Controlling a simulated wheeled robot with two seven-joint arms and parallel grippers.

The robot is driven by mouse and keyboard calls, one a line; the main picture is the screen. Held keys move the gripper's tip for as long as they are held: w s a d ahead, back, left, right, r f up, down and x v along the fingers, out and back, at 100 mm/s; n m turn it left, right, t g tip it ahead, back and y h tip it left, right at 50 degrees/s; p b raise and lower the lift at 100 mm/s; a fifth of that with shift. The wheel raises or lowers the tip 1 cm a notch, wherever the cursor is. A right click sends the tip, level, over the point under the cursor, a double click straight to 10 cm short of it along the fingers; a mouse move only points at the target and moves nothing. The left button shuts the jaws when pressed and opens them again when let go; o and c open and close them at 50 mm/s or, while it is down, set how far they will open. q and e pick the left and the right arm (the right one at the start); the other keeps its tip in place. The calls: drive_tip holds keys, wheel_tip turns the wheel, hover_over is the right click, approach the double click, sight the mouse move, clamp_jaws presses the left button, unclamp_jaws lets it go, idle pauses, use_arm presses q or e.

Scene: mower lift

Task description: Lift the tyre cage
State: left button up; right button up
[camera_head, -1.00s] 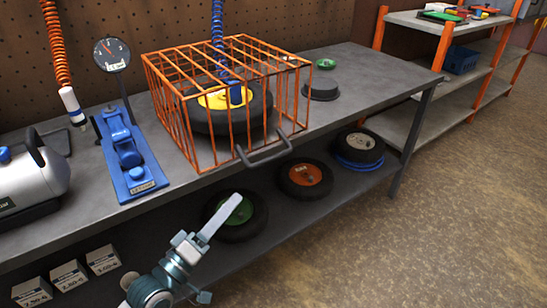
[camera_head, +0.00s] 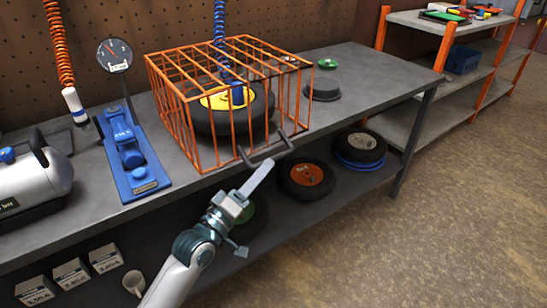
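The orange wire tyre cage (camera_head: 205,140) stands on the grey workbench, over a black tyre (camera_head: 215,122) with a yellow hub. A dark grey handle (camera_head: 286,146) sticks out from the cage's front lower edge. My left gripper (camera_head: 262,172) comes up from below, in front of the bench. Its long pale fingertip overlaps the middle of the handle in the picture. I cannot tell whether it touches the handle. The fingers line up in this view, so their opening is hidden. My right gripper is not in view.
A blue gauge stand (camera_head: 135,160) and a silver air tank (camera_head: 30,180) stand left of the cage on the workbench (camera_head: 385,75). A blue coiled hose (camera_head: 219,30) hangs into the cage. Several wheels, one orange-hubbed (camera_head: 306,176), lie on the lower shelf. The bench's right end is clear.

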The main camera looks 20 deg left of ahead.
sight(274, 156)
use_arm(q)
drive_tip(key=shift+x, duration=2.75)
clamp_jaws()
